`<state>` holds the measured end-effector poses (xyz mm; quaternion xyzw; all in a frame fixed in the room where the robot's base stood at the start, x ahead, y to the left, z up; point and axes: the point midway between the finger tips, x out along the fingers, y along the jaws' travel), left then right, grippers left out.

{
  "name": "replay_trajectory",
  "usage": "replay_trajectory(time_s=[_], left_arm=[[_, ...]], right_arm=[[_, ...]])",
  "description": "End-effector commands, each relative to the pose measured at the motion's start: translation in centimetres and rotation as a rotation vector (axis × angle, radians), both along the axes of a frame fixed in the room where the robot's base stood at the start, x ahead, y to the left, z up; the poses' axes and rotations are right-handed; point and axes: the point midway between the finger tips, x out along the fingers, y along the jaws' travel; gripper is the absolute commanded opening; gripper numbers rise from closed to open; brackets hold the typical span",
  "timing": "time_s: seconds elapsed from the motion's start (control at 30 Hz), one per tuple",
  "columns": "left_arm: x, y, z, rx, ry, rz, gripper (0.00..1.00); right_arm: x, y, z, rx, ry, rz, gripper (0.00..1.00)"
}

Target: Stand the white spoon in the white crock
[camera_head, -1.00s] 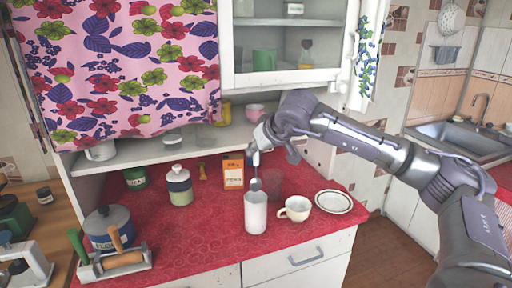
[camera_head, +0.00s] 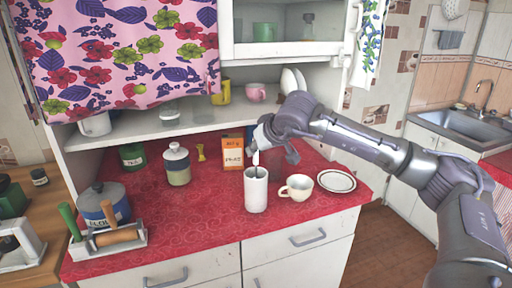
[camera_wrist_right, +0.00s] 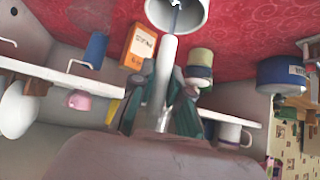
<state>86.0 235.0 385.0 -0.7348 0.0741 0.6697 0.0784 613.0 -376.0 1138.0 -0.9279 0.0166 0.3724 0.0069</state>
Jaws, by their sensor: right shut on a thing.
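The white crock (camera_head: 256,191) stands upright on the red counter and also shows at the top of the right wrist view (camera_wrist_right: 157,12). My right gripper (camera_head: 258,147) is above the crock, shut on the handle of the white spoon (camera_head: 256,159). The spoon hangs nearly upright, and its lower end is inside the crock's mouth, hidden by the near wall in the head view. In the right wrist view the pale spoon handle (camera_wrist_right: 167,58) runs from between the fingers (camera_wrist_right: 163,90) toward the crock's opening. My left gripper is not in view.
A cream cup (camera_head: 297,187) stands close right of the crock, with a rimmed plate (camera_head: 336,181) beyond it. An orange box (camera_head: 232,153) and a lidded jar (camera_head: 177,166) stand behind. A shelf (camera_head: 150,127) overhangs the back.

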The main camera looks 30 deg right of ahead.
Motion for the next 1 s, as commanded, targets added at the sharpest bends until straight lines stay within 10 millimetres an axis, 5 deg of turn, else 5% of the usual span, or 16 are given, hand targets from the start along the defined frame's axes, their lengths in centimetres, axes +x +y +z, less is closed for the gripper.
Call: replay_trajectory(time_s=[0.37,0.4,0.57,1.0], left_arm=[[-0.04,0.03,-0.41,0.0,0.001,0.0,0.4],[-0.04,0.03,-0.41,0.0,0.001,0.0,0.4],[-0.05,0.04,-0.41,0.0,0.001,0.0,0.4],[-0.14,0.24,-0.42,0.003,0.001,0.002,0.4]], right_arm=[[0.0,-0.01,-0.5,0.0,0.0,0.0,0.0],[0.0,-0.01,-0.5,0.0,0.0,0.0,0.17],[0.0,-0.01,-0.5,0.0,0.0,0.0,0.44],[-0.81,0.0,0.4,0.0,-0.002,0.0,0.45]])
